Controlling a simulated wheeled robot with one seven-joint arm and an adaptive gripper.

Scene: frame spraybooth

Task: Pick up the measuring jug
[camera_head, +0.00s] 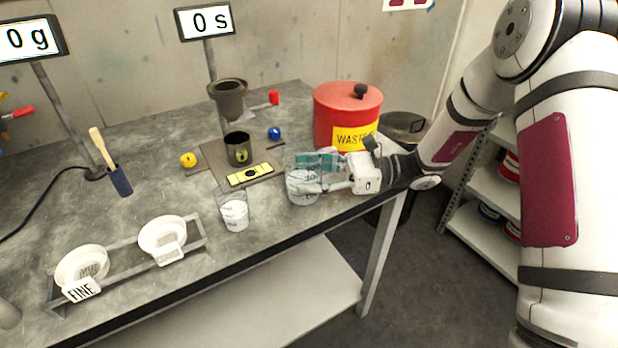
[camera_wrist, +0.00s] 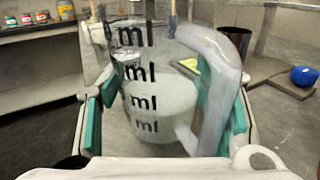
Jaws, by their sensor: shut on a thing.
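The measuring jug (camera_head: 303,187) is clear, with dark "ml" marks, and stands upright near the front edge of the grey bench. In the wrist view the jug (camera_wrist: 150,100) fills the space between the green finger pads, with its handle to the right. A whitish round shape shows through its clear wall. My gripper (camera_head: 318,176) reaches in from the right and is shut on the jug. In the wrist view my gripper (camera_wrist: 162,100) has one pad on each side of it. I cannot tell whether the jug's base touches the bench.
A clear cup with white contents (camera_head: 234,214) stands left of the jug. A red waste can (camera_head: 347,112) is close behind my gripper. A dark metal cup (camera_head: 238,150), a yellow level (camera_head: 250,176) and a blue knob (camera_head: 274,133) are behind. Two white bowls sit in a rack at left.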

